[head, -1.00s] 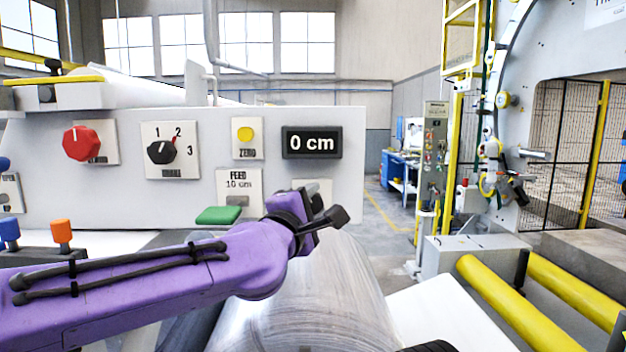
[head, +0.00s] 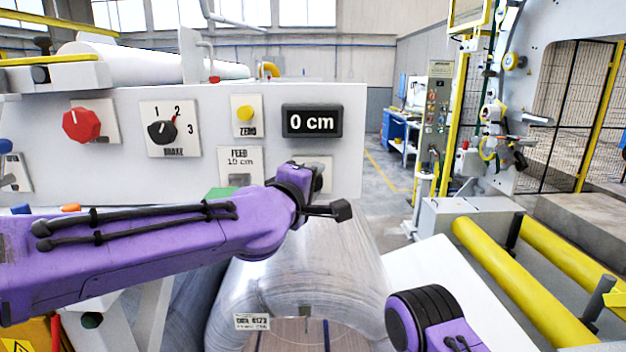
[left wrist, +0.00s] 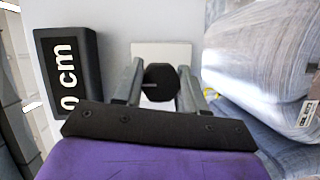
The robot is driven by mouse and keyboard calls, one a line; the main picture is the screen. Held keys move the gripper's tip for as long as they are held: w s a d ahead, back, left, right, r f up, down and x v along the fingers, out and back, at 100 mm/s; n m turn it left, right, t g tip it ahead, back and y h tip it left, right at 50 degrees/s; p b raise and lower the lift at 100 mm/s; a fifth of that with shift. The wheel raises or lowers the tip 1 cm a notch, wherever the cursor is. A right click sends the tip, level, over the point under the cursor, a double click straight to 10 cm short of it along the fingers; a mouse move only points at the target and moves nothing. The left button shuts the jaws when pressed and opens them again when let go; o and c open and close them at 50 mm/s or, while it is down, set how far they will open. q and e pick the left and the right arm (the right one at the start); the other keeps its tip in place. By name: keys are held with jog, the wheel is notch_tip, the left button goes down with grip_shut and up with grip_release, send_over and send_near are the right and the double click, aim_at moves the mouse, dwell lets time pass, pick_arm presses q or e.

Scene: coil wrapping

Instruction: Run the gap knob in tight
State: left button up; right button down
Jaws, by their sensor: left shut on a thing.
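The gap knob (left wrist: 158,82) is a dark, many-sided knob on a pale square plate (left wrist: 176,52) in the left wrist view. My left gripper (left wrist: 158,92) is shut on it, one finger on each side. In the head view my left gripper (head: 316,182) is at the lower right of the grey control panel (head: 210,115). There it hides the knob and part of its plate (head: 326,168); no label on that plate can be read. My right gripper is not in view; only a black and purple part of my right arm shows at the bottom.
The panel also carries a red knob (head: 82,125), a brake selector (head: 162,132), a yellow zero button (head: 246,114) and a display (head: 312,121) reading 0 cm. A wrapped coil (head: 300,275) lies below my left gripper. Yellow rollers (head: 520,285) stand at the right.

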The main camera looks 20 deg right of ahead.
pick_arm(q)
jog(key=shift+f, duration=0.1)
jog(key=o, duration=1)
jog(key=shift+o, duration=0.2)
jog(key=shift+s+a+b, duration=0.2)
jog(key=shift+s+b, duration=0.1)
jog(key=shift+b, duration=0.05)
jog(key=b+v, duration=0.3)
jog(key=v, duration=0.7)
jog(key=shift+b, duration=0.3)
jog(key=shift+w, duration=0.1)
